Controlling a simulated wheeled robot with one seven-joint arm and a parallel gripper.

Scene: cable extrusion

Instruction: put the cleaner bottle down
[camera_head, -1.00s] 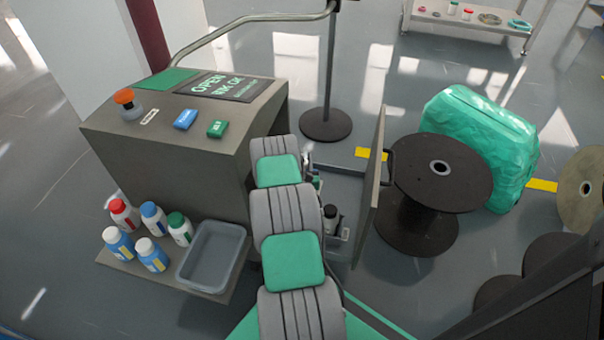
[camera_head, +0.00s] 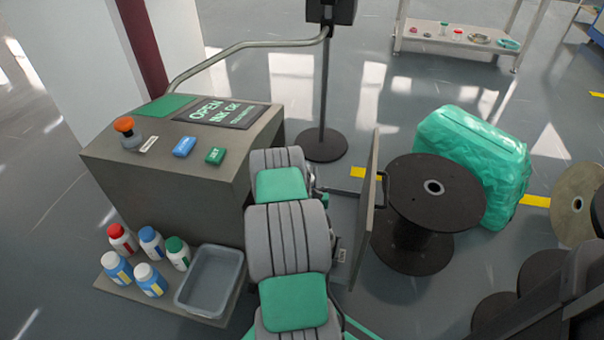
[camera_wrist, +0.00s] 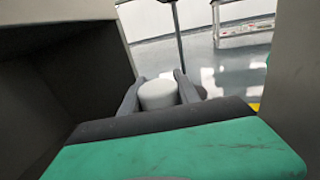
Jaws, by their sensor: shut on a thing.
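In the wrist view my gripper (camera_wrist: 158,84) has its two grey fingers on either side of a pale, round-topped thing (camera_wrist: 157,96), which I take to be the cleaner bottle. The fingers are shut on it. Only its light top shows; its lower part and any label are hidden behind my wrist. In the head view my arm covers the gripper and the bottle, between the grey machine (camera_head: 170,190) and its open door panel (camera_head: 368,200). I cannot tell whether the bottle touches a surface.
Several capped bottles (camera_head: 150,245) and an empty grey tray (camera_head: 210,280) stand on the machine's side shelf. A black cable reel (camera_head: 435,205) and a green wrapped bundle (camera_head: 475,160) stand right of the door. A post (camera_head: 324,90) stands behind.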

